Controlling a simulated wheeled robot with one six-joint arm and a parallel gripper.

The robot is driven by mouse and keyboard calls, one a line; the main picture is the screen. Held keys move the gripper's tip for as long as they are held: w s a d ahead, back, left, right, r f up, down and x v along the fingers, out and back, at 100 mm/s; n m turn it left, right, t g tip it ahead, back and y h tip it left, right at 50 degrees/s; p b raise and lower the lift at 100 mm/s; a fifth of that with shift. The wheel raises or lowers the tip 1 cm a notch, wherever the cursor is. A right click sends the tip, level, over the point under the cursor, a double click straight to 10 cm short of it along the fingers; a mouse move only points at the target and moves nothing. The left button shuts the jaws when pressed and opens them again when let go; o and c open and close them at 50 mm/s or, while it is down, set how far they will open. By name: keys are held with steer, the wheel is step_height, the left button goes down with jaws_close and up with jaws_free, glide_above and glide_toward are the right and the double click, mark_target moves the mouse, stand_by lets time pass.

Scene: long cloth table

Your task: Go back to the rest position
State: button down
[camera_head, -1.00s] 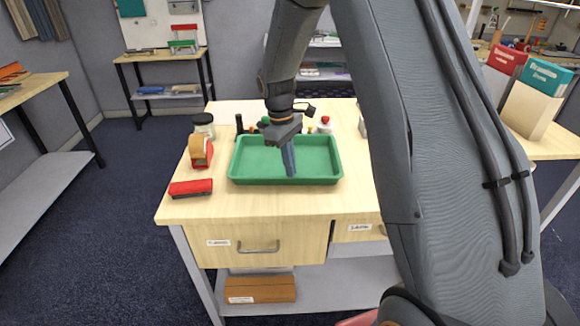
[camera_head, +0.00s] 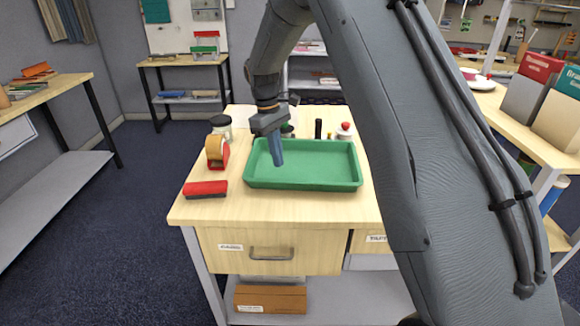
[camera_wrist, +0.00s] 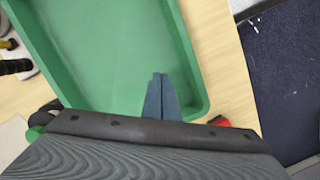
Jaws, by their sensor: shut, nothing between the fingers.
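My gripper (camera_head: 277,158) is shut and empty. It hangs in front of the left part of the green tray (camera_head: 305,183), its blue-grey fingers pointing down. In the wrist view the shut fingers (camera_wrist: 160,96) show over the tray's inner edge. The tray (camera_wrist: 80,60) looks empty there. Whether the fingertips touch the tray cannot be told. My arm crosses the right side of the head view and hides the right part of the table.
A red block-like item (camera_head: 205,189), a tape dispenser (camera_head: 217,150) and a lidded jar (camera_head: 222,127) stand left of the tray. Small items, including a red-topped one (camera_head: 344,131), stand behind it. The wooden table (camera_head: 300,207) has drawers below. Dark floor is free at left.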

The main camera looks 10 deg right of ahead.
steer(key=shift+w+a, duration=0.3)
steer(key=s+d+m+t, duration=0.1)
steer(key=s+d+m, duration=0.2)
steer(key=s, duration=1.2)
steer(key=s+d+r+m+t+y, duration=0.1)
steer(key=s+d+m, duration=0.3)
steer(key=s, duration=1.2)
steer(key=shift+r+m+t, duration=0.2)
steer(key=shift+m+t, duration=0.1)
steer(key=shift+m, duration=0.5)
